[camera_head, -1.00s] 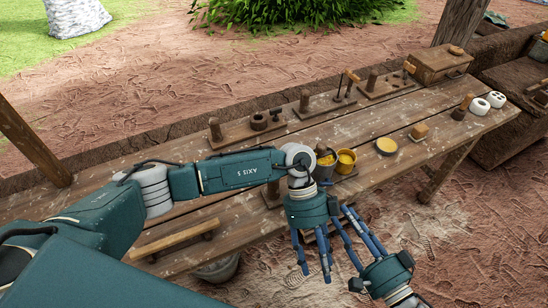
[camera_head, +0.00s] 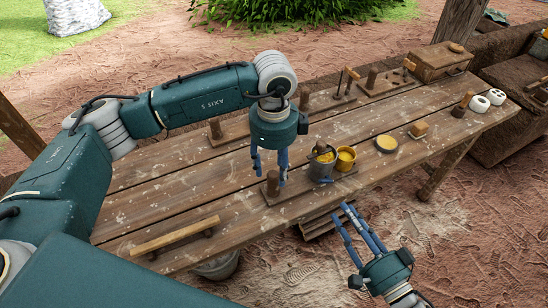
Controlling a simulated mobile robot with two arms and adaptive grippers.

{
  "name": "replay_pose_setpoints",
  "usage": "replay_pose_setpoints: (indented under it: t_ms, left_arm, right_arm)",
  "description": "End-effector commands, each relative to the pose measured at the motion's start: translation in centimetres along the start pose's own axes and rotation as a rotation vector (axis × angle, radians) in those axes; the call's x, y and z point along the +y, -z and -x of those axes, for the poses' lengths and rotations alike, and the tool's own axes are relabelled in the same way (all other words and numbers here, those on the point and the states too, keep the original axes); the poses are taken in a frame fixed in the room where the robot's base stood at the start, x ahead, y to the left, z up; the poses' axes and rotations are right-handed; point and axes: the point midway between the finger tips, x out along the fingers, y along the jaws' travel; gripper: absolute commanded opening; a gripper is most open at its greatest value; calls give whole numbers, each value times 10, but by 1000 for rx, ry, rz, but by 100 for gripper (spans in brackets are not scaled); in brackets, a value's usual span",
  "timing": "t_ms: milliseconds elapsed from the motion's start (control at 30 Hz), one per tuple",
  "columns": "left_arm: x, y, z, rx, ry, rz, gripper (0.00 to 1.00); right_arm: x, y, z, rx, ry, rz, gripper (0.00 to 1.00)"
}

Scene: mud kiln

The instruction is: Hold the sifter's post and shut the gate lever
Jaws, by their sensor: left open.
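The sifter stands on a wooden base board (camera_head: 292,207) near the front edge of the table. Its short wooden post (camera_head: 272,184) rises at the board's left end, and a grey cup (camera_head: 319,171) with yellow contents sits to the right. I cannot clearly make out the gate lever. My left gripper (camera_head: 269,178) is open, pointing down at the post; its blue fingers are apart, with the post's top between or just behind them. Contact cannot be told. My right gripper (camera_head: 346,225) is open and empty, low in front of the table, with its fingers pointing up and left.
A wooden bar (camera_head: 175,236) is at the front left. Boards with posts and a box (camera_head: 441,62) line the back.

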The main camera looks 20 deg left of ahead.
Motion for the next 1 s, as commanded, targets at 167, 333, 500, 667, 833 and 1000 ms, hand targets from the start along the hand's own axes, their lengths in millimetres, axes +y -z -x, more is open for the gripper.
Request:
replay_pose_setpoints:
  t_ms: [167, 333, 500, 667, 833, 1000]
  left_arm:
    - [1, 0, -34, 1, -3, 1, 46]
    - [1, 0, -54, 1, -2, -1, 46]
    - [0, 1, -64, 2, -1, -1, 46]
    - [0, 1, -65, 1, -1, -2, 46]
    - [0, 1, -64, 2, -1, -1, 34]
    - [0, 1, -64, 2, 0, -1, 0]
  right_arm:
    - [0, 0, 0, 0, 0, 0, 31]
    - [0, 0, 0, 0, 0, 0, 31]
    - [0, 0, 0, 0, 0, 0, 31]
    - [0, 0, 0, 0, 0, 0, 31]
    - [0, 0, 0, 0, 0, 0, 31]
    - [0, 0, 0, 0, 0, 0, 31]
